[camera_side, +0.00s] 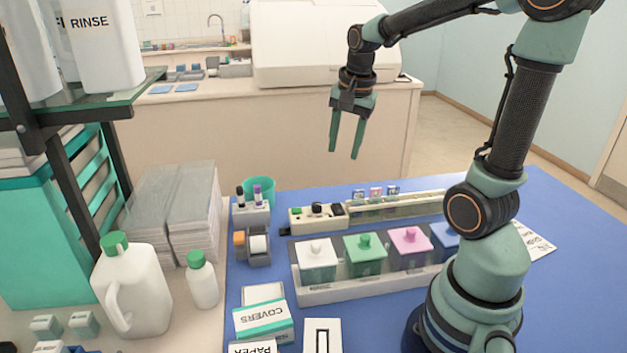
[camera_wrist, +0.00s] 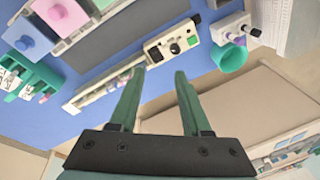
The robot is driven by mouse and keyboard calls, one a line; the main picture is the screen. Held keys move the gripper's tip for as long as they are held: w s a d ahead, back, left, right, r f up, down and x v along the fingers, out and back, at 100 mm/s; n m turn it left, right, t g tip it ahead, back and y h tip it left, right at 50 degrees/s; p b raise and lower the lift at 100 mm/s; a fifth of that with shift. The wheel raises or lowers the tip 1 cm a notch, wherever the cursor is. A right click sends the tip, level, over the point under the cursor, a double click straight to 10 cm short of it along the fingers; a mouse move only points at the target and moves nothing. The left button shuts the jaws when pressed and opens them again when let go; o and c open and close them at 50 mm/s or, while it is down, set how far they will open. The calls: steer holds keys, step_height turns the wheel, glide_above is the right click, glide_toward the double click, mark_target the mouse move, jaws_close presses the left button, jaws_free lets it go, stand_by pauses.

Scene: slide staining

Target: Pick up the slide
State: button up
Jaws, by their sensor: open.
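I cannot make out a single glass slide for certain. Small upright pieces with coloured labels (camera_side: 375,191) stand behind the long pale tray (camera_side: 400,207) on the blue mat. In the wrist view, labelled pieces (camera_wrist: 10,80) sit in teal holders at the left, and the long tray (camera_wrist: 100,93) lies to the left of my fingers. My gripper (camera_side: 344,154) is high above the back edge of the mat, pointing down. Its two green fingers are spread with nothing between them; they also show in the wrist view (camera_wrist: 158,74).
A rack of lidded staining jars (camera_side: 345,290) stands in front of the tray. A control box (camera_side: 318,217) adjoins the tray's left end. A teal cup (camera_side: 259,192), bottles (camera_side: 203,280) and a COVERS box (camera_side: 263,320) are left. The mat's back right is clear.

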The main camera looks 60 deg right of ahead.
mark_target(376, 190)
steer(key=s+d+f+m+g+y, duration=0.1)
steer(key=d+f+m, duration=0.2)
steer(key=d+m, duration=0.25)
steer(key=s+d+f+m+g, duration=0.1)
steer(key=s+d+f+m, duration=0.1)
steer(key=d+m, duration=0.4)
steer(key=f, duration=0.4)
steer(key=d+f, duration=0.1)
steer(key=f, duration=0.2)
steer(key=shift+d+f, duration=0.15)
steer(key=shift+f, duration=1.2)
steer(key=shift+d+f, duration=0.1)
steer(key=shift+f, duration=1.2)
steer(key=shift+c, duration=0.3)
jaws_close()
